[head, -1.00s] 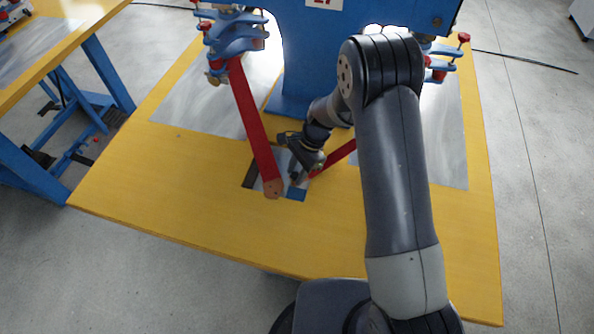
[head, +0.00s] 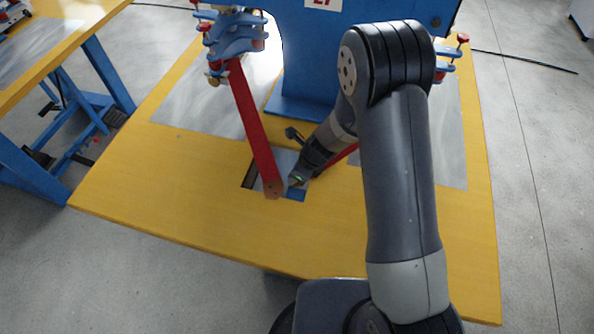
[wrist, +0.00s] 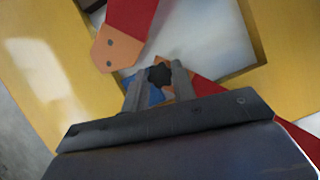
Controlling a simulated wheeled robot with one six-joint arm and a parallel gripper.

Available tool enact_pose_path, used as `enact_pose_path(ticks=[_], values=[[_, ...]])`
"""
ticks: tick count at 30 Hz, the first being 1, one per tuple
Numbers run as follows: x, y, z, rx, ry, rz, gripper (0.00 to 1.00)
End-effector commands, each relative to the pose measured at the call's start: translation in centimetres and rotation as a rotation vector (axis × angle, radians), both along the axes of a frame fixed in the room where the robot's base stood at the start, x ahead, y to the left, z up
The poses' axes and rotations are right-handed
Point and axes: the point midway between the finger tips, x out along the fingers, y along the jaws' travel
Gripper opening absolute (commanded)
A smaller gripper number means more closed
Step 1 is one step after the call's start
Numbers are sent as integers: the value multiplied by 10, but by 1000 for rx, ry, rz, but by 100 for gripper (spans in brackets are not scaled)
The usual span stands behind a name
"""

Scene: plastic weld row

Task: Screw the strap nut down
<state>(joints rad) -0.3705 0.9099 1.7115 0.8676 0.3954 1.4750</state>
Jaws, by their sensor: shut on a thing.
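The strap nut is a small dark star-shaped knob (wrist: 159,75) in the wrist view. My gripper (wrist: 158,84) is shut on it, one finger on each side. A tan strap tip shows beside the nut, and a red strap (wrist: 204,85) runs from there to the lower right. The other red strap (wrist: 130,18) has a tan end with two holes, lying to the upper left of the nut, apart from my fingers. In the head view my gripper (head: 297,181) is low over the metal plate (head: 283,160), and the nut is hidden there.
The plate sits in a recess in the yellow table (head: 190,205), with a blue piece (head: 296,195) at its front. The left strap (head: 256,135) slants up to blue clamps (head: 236,35). A blue upright frame (head: 310,90) stands behind. The front of the table is clear.

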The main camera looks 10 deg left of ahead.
Motion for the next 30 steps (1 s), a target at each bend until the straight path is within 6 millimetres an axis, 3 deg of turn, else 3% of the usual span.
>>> enact_pose_path(ticks=[10, 15, 21, 22, 30], values=[[-4, 3, 4, 0, 0, -583, 2], [-3, 3, 2, 3, -2, -695, 2], [-2, 2, 1, 4, -1, -697, 2], [-2, 2, 1, 4, -2, -696, 27], [-3, 2, 0, 2, 0, -695, 45]])
